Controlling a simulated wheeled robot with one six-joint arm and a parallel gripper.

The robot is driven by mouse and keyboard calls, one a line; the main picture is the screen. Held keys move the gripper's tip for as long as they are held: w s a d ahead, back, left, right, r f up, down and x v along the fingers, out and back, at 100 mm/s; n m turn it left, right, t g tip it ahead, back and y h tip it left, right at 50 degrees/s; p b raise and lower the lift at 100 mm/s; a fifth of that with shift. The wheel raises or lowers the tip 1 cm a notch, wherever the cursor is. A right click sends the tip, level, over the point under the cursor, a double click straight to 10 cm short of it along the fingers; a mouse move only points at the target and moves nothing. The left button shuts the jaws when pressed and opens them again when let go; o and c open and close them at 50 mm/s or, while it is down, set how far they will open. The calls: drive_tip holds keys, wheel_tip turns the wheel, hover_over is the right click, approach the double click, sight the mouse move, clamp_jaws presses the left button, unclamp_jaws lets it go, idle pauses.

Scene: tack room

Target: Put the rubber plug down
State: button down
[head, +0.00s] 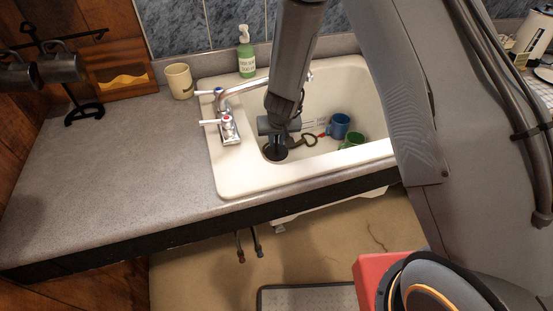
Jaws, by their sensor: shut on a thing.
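My arm reaches down into the white sink (222,180), and my gripper (300,138) is low over the left part of the basin. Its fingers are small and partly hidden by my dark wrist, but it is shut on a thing. I take this as the rubber plug, though its outline cannot be made out clearly. A small red piece (322,135) and an olive loop show just right of the wrist; I cannot tell whether they belong to the gripper, the plug or something in the sink.
A blue mug (339,125) and a green mug (352,140) are in the basin's right part. The tap (229,128) stands on the sink's left rim. A green soap bottle (246,54) and a cream mug (179,81) stand behind. The grey counter (110,165) at left is largely clear.

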sight(278, 150)
drive_tip(key=f, duration=0.2)
drive_tip(key=f+b, duration=0.1)
drive_tip(key=f, duration=0.2)
drive_tip(key=shift+d+f, duration=0.2)
drive_tip(key=shift+f, duration=0.15)
wheel_tip(278, 150, down, 5)
drive_tip(key=shift+p, duration=0.5)
drive_tip(key=shift+a+f+p, duration=0.2)
drive_tip(key=shift+a+p, duration=0.05)
drive_tip(key=shift+p, duration=0.2)
drive_tip(key=shift+f, duration=0.15)
drive_tip(key=c, duration=1.7)
unclamp_jaws()
drive_tip(key=shift+f, duration=0.1)
drive_tip(key=shift+o, duration=0.4)
